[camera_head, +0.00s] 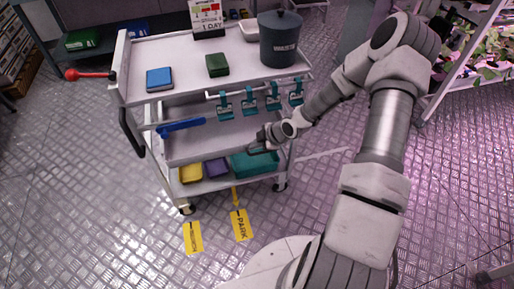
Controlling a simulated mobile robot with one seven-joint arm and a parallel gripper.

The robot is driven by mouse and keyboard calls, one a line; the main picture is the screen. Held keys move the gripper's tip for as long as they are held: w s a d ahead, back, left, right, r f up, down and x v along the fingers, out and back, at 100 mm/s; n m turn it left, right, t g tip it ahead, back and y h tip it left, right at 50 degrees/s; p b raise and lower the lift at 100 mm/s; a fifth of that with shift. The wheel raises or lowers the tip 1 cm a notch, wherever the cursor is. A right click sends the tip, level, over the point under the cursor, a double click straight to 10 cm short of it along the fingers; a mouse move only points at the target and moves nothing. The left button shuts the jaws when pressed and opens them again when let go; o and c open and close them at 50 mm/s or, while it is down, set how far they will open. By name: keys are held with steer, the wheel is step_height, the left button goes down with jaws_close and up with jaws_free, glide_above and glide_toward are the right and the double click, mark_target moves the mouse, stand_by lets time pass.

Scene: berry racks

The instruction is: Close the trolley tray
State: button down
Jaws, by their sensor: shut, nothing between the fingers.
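The white trolley (137,88) stands in the middle of the view, with a top shelf, a middle tray and a bottom shelf. The middle tray (205,151) is a shallow white tray that looks pulled out some way towards me; how far is hard to tell. A blue tool (181,126) lies at its left side. My gripper (254,150) is shut and empty at the right part of the tray's front wall. Whether the fingertips touch the wall cannot be told.
The top shelf carries a dark pot (280,42), a blue box (159,79) and a green box (217,65). Several teal clippers (250,101) hang below its front edge. Yellow, purple and teal bins (254,163) stand on the bottom shelf. Yellow floor labels (241,225) lie in front.

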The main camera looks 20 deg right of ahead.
steer(key=shift+w, duration=0.55)
steer(key=shift+s, duration=0.1)
